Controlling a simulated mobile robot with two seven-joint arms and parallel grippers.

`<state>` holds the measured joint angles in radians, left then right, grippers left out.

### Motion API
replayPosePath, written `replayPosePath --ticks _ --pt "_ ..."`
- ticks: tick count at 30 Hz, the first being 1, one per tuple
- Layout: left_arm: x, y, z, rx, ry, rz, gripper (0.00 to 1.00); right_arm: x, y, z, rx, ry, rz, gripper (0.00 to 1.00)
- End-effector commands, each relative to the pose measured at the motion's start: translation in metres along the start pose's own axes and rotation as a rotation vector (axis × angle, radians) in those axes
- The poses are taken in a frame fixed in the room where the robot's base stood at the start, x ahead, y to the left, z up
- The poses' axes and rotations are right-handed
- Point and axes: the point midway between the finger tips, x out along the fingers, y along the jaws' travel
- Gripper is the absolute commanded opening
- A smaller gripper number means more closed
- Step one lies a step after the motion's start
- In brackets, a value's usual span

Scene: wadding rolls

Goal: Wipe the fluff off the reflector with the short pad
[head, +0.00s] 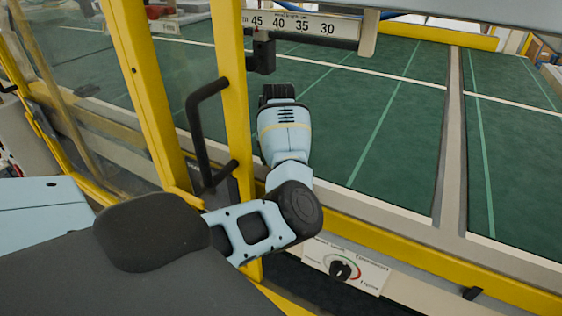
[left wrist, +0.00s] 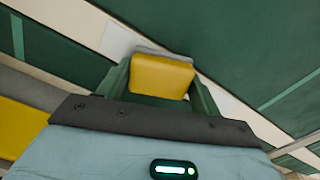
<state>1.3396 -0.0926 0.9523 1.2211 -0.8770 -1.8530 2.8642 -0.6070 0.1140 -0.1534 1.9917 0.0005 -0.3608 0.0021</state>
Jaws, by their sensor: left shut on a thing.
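My left gripper (left wrist: 162,82) is shut on a yellow pad with a grey edge, the short pad (left wrist: 161,78), between its two green fingers. In the head view my left arm reaches up past the yellow post, with its dark end (head: 277,94) over the green bed; fingers and pad are hidden there. In the left wrist view a whitish patch (left wrist: 119,39) on the cream strip lies beyond the pad at upper left. I cannot tell whether it is the reflector, or whether the pad touches it. I make out no fluff. My right gripper is not in view.
A yellow post (head: 233,100) with a black handle (head: 197,130) stands close left of my arm. A black box (head: 262,54) hangs above my wrist, beside a numbered scale (head: 300,25). A dial panel (head: 343,268) is below. The green bed (head: 400,120) is clear to the right.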

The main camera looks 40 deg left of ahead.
Motion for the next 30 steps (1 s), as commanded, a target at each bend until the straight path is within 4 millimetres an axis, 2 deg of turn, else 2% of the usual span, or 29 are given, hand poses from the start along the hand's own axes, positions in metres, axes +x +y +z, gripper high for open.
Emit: replayPosePath --ticks 14,30 --pt "0.003 0.032 0.011 -0.001 -0.001 0.000 0.47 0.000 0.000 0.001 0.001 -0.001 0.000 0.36" --pt "0.002 0.030 0.011 -0.001 0.001 0.002 0.47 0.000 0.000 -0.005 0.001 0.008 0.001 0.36"
